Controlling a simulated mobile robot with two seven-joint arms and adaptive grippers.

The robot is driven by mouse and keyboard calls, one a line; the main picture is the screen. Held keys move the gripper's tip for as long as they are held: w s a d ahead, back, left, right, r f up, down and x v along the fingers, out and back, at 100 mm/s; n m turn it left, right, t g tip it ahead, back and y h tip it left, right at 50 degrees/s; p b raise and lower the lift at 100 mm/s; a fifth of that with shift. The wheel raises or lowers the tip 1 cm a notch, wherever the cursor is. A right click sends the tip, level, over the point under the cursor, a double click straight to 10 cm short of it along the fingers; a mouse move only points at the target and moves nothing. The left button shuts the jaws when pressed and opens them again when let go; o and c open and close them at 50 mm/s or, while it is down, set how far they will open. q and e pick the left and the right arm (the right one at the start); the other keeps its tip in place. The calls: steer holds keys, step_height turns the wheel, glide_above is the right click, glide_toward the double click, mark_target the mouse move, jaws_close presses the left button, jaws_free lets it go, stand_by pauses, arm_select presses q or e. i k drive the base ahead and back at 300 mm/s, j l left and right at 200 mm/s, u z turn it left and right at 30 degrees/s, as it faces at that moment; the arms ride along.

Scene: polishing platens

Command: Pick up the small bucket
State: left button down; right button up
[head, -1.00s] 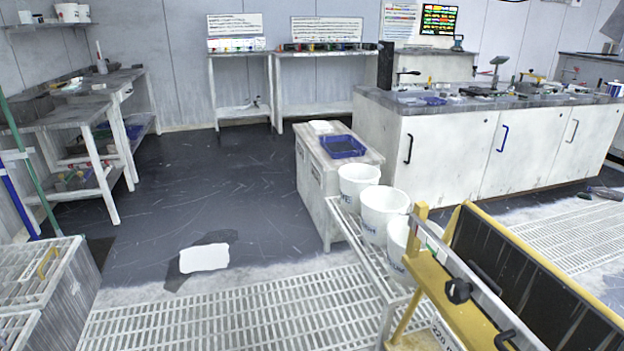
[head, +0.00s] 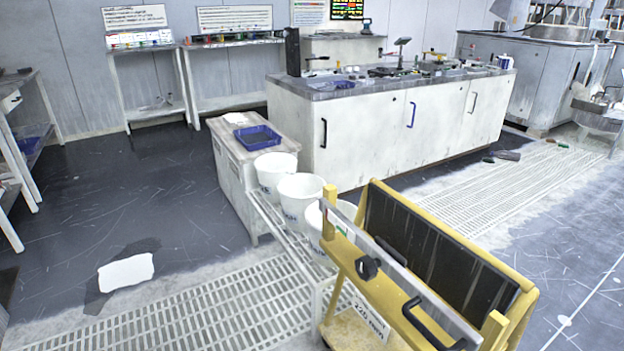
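The far bucket (head: 274,174) is nearest the cabinet. The middle bucket (head: 299,200) stands just in front of it. The near bucket (head: 316,226) is partly hidden by the yellow frame. Neither of my grippers is in view.
A yellow cart (head: 420,270) with a black panel stands at the front right. A small cabinet with a blue tray (head: 257,137) stands behind the buckets. A long white bench (head: 385,125) is beyond. Grated floor (head: 200,305) and dark floor at left are mostly clear; a white sheet (head: 126,271) lies there.

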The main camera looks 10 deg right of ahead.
mark_target(270, 168)
steer(key=i+j+u, duration=0.7)
steer(key=i+u, duration=0.25)
steer(key=i+j, duration=0.15)
steer(key=i, duration=0.35)
steer(key=i+j+z, duration=0.15)
steer(key=i, duration=0.4)
steer(key=i+j, duration=0.2)
steer(key=i, duration=0.3)
steer(key=i+j+z, duration=0.1)
steer(key=z, duration=0.4)
steer(key=i+j+z, duration=0.25)
steer(key=z, duration=0.25)
steer(key=i+j+z, duration=0.2)
steer(key=z, duration=0.25)
steer(key=j, duration=0.1)
